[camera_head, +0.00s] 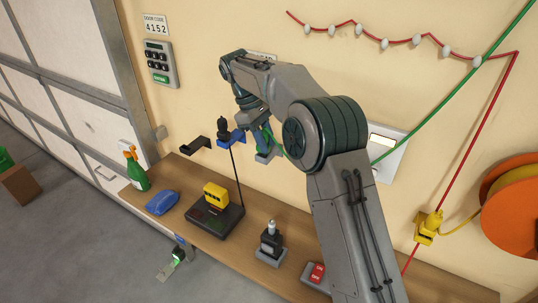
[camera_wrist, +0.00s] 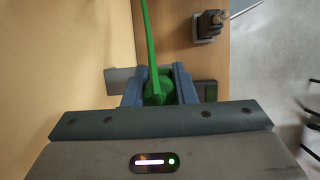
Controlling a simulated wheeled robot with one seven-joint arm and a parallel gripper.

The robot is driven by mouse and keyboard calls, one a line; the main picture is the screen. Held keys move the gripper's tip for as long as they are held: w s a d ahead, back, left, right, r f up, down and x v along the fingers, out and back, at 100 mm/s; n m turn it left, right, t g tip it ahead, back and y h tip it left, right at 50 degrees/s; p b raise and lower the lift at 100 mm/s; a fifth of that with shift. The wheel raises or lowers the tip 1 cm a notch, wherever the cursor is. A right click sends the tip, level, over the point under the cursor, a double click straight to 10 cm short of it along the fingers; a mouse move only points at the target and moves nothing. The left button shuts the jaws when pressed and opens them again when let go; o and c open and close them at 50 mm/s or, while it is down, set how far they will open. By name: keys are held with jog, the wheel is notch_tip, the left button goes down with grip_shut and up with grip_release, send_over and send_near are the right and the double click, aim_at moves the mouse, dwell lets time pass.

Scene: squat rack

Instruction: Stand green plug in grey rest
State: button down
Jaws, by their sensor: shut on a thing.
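My gripper (camera_wrist: 158,92) is shut on the green plug (camera_wrist: 157,88), whose green cord (camera_wrist: 148,40) runs up between the fingers in the wrist view. In the head view my gripper (camera_head: 263,142) is by the wall, over the bench's back edge. The grey rest (camera_head: 266,157) shows just below the fingers there, and its end shows beside the left finger in the wrist view (camera_wrist: 117,79). The fingers hide how the plug meets the rest, so I cannot tell whether it is seated.
A blue rest (camera_head: 231,138) with a black plug and an empty black rest (camera_head: 195,146) are left of my gripper. The bench (camera_head: 245,262) holds a yellow block (camera_head: 215,195) on a black box, a spray bottle (camera_head: 136,170) and a black plug (camera_head: 271,240).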

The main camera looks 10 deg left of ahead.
jog(key=shift+f, duration=0.3)
jog(key=c, duration=1.1)
grip_release()
jog(key=shift+r+p, duration=1.1)
jog(key=shift+r, duration=3.45)
